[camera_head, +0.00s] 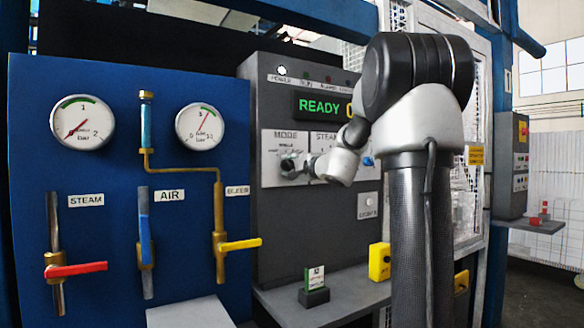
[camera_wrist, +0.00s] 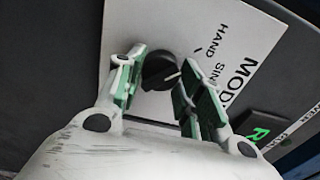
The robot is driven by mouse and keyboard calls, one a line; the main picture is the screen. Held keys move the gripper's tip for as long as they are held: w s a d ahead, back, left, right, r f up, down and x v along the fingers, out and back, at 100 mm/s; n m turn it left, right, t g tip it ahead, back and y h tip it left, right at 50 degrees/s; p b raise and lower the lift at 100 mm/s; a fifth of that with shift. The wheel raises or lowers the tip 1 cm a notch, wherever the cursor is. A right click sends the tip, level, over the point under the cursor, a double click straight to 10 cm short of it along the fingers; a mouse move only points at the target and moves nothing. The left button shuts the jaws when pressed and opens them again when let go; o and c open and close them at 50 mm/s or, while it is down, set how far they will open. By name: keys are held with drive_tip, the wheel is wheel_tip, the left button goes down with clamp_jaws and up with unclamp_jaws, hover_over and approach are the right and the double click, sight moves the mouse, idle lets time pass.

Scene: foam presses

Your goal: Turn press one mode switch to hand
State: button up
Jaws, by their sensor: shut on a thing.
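The mode switch is a round black knob (camera_wrist: 154,70) with a white pointer line, on a white plate (camera_wrist: 262,38) lettered MODE, HAND and a partly hidden word starting SIN. My gripper (camera_wrist: 157,76) has its green-padded fingers on either side of the knob, shut on it. The pointer line points right in the wrist view, toward the lettering; the right finger partly covers its end, so I cannot tell the exact setting. In the head view my gripper (camera_head: 292,165) is at the MODE plate (camera_head: 285,135) and hides the knob.
The grey press cabinet (camera_head: 263,225) shows a green READY display (camera_head: 318,106), partly behind my arm. A blue panel (camera_head: 110,175) with gauges and valve handles stands left. A small green-and-white block (camera_head: 314,285) and a yellow box (camera_head: 379,262) are below.

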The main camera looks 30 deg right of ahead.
drive_tip(key=shift+f, duration=0.1)
drive_tip(key=o, duration=1)
drive_tip(key=s, duration=1.2)
drive_tip(key=shift+d, duration=0.15)
